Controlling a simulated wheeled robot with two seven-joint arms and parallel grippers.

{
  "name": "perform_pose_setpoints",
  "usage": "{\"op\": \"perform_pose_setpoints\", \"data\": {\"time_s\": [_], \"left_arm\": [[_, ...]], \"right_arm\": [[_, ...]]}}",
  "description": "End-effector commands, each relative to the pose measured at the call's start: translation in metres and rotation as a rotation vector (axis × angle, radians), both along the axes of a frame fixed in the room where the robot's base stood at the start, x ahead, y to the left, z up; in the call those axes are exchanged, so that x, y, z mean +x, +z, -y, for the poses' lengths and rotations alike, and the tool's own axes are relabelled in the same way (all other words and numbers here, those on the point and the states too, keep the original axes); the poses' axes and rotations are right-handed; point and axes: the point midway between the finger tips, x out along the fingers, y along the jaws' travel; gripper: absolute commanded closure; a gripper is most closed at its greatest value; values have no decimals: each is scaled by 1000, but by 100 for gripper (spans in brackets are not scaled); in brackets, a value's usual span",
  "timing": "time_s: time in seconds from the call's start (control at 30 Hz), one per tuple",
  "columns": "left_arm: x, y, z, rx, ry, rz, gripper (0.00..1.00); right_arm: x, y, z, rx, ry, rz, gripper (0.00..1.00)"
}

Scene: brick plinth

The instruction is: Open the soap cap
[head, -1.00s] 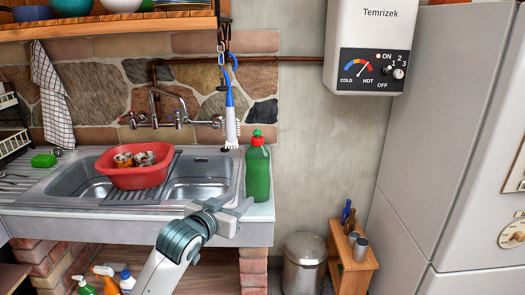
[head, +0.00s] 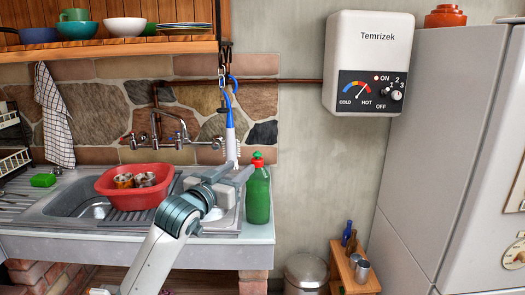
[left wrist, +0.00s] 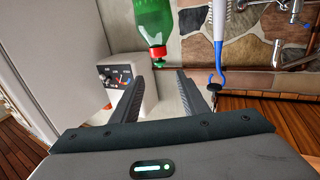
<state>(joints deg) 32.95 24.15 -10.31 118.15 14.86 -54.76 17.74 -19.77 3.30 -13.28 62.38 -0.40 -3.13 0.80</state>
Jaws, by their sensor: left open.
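The green soap bottle (head: 258,198) stands upright at the right end of the sink counter. Its red cap (head: 257,162) has a small green tip on top. My left gripper (head: 240,176) is open and empty, just left of the bottle's upper part in the head view. In the left wrist view the bottle (left wrist: 153,22) appears upside down, with the red cap (left wrist: 158,52) and green tip pointing toward the gap beyond my open fingers (left wrist: 182,92). The cap is not between the fingers. My right gripper is not in view.
A blue-and-white brush (head: 231,135) hangs close behind the gripper. A red basin (head: 112,192) with cups sits on the sink (head: 62,205) to the left. A shelf (head: 180,47) with bowls is above. A small wooden stand (head: 345,268) and bin are lower right.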

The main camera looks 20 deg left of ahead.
Motion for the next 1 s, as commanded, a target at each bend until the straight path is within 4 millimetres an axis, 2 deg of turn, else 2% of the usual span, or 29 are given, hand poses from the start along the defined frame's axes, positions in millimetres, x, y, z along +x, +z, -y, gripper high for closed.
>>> {"op": "perform_pose_setpoints", "data": {"time_s": [0.33, 0.8, 1.0], "left_arm": [[48, 2, 8, -2, 0, -2, 59], [123, 1, 20, -1, 0, -3, 59], [147, 1, 24, -1, -1, -2, 59]], "right_arm": [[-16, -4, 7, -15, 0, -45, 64], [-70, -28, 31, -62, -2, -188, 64], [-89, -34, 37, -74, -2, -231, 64]]}}
